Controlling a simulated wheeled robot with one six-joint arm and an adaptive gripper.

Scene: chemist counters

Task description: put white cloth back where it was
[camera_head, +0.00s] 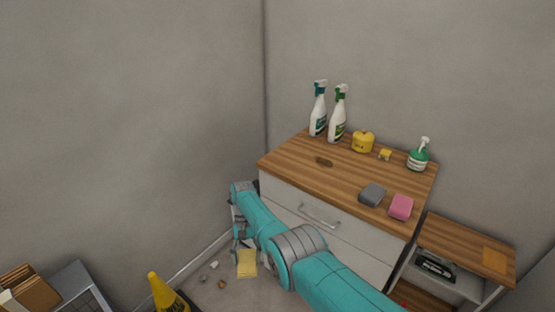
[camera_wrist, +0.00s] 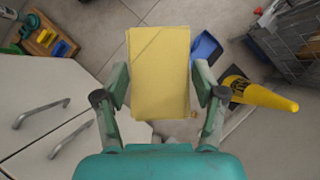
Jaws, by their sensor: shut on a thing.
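My gripper (camera_wrist: 161,80) is shut on a flat yellow cloth (camera_wrist: 160,50), with one finger at each side edge. The cloth looks rectangular, with a fold line across its upper corner. In the head view the yellow cloth (camera_head: 247,263) hangs below my gripper (camera_head: 240,238), left of the drawer cabinet and above the floor. I see no cloth that looks white in either view.
The wood-topped drawer cabinet (camera_head: 285,163) holds spray bottles (camera_head: 338,116), a grey sponge (camera_head: 372,194) and a pink sponge (camera_head: 401,207). A lower shelf unit (camera_head: 465,243) stands right. A yellow cone (camera_wrist: 258,93) and blue dustpan (camera_wrist: 206,47) are on the floor.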

